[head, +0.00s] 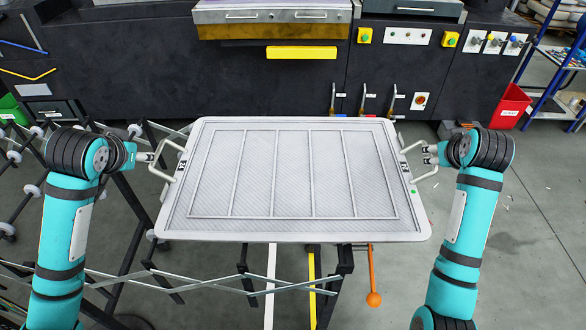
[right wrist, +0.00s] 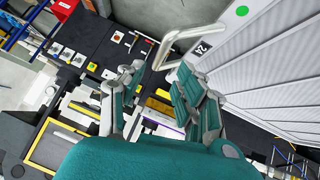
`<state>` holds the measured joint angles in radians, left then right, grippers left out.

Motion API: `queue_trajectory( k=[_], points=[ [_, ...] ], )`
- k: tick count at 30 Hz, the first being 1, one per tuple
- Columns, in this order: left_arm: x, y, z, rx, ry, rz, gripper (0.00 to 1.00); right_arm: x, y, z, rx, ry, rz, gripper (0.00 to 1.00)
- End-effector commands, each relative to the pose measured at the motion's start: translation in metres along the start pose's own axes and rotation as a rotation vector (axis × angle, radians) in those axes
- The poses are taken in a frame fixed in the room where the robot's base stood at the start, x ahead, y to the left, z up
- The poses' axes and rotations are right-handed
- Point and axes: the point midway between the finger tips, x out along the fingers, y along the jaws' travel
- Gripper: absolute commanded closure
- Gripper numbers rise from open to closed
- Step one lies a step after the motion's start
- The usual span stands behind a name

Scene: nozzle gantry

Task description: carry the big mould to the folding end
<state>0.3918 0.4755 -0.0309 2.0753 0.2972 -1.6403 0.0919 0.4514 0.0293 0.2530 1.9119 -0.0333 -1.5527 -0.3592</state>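The big mould (head: 290,232) is a wide pale grey tray with a ribbed panel, lying level in the middle of the head view. It has a bent metal handle at each short side. My left gripper (head: 149,157) is at the left handle (head: 165,163); I cannot tell whether its fingers are closed on it. My right gripper (head: 431,154) is at the right handle (head: 411,150). In the right wrist view the right gripper's (right wrist: 160,78) fingers stand apart, with the handle (right wrist: 182,40) near their tips. What supports the mould is hidden beneath it.
A folding lattice frame (head: 215,282) with rollers stands below and to the left. An orange knobbed lever (head: 373,298) hangs below the mould. A dark machine (head: 200,85) with buttons and small levers spans the back. A red bin (head: 511,106) and blue rack stand at right; bare floor lies front right.

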Motion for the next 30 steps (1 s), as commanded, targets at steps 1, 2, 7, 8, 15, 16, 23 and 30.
queue_trajectory(
  k=[1, 2, 7, 8, 15, 16, 23, 30],
  points=[
    [0.0, 0.0, 0.0, 0.0, 0.0, 0.0, 0.66, -0.011, 0.001, -0.001, 0.0, 0.004, 0.002, 0.66],
    [0.0, 0.0, 0.0, 0.0, 0.0, 0.0, 0.66, -0.016, 0.001, -0.001, 0.0, 0.004, 0.002, 0.66],
    [0.0, 0.0, 0.0, 0.0, 0.0, 0.0, 0.66, -0.039, 0.0, -0.001, 0.001, 0.002, 0.0, 0.66],
    [0.0, 0.0, 0.0, 0.0, 0.0, 0.0, 0.66, -0.041, 0.0, 0.0, 0.001, 0.002, 0.0, 0.66],
    [0.0, 0.0, 0.0, 0.0, 0.0, 0.0, 0.66, -0.048, 0.0, 0.0, 0.001, 0.0, -0.001, 0.66],
    [0.0, 0.0, 0.0, 0.0, 0.0, 0.0, 0.66, -0.048, 0.0, 0.0, 0.001, 0.0, -0.001, 0.66],
    [0.0, 0.0, 0.0, 0.0, 0.001, 0.0, 0.66, -0.047, 0.0, 0.0, 0.001, 0.0, -0.001, 0.66],
    [0.0, 0.0, 0.0, 0.0, 0.0, 0.001, 0.66, -0.047, 0.0, 0.0, 0.001, 0.0, 0.0, 0.66]
  ],
)
